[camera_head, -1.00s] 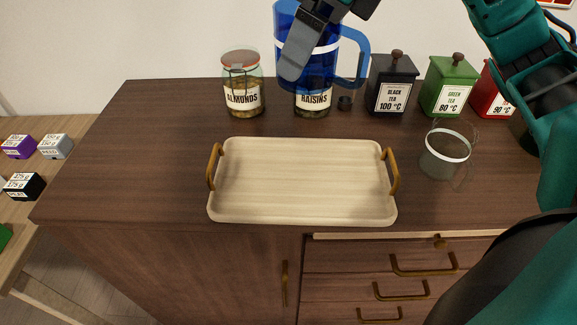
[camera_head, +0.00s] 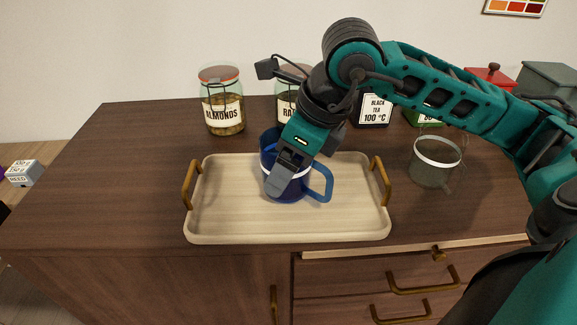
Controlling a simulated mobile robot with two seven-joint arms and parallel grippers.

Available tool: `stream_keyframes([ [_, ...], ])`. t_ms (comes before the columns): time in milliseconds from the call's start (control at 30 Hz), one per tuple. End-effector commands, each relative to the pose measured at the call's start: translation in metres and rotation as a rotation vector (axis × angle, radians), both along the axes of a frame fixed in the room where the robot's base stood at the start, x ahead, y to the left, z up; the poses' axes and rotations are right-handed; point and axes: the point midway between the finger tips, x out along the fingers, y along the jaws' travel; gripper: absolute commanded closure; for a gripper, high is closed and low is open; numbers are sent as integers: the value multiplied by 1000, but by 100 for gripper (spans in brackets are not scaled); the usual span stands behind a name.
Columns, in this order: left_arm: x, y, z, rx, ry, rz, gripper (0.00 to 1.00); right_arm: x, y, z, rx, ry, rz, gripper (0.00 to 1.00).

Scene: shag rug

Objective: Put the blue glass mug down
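The blue glass mug (camera_head: 299,190) is upright over the middle of the wooden tray (camera_head: 225,205), with its handle to the right. Its base looks level with the tray floor, but I cannot tell for sure that it touches. My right gripper (camera_head: 281,176) reaches down from above and is shut on the mug, with one finger across its near side. The other finger is hidden, and part of the mug's rim is covered by the gripper. My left gripper is not in view.
A grey glass mug (camera_head: 434,162) stands right of the tray. Behind are an almonds jar (camera_head: 224,112), a raisins jar (camera_head: 286,105) partly hidden by my arm, and a black tea tin (camera_head: 372,112). The tray's left half is bare. The cabinet's left top is clear.

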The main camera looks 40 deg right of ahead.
Motion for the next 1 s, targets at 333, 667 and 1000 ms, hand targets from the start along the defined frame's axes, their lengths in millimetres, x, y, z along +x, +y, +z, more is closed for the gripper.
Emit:
stream_keyframes([
  [333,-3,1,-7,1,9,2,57,0,0,-6,1,-3,0,58],
  [667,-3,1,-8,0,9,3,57,0,0,-7,0,-1,0,0],
  [1000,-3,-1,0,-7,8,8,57,-2,-3,7,-1,-6,-3,0],
])
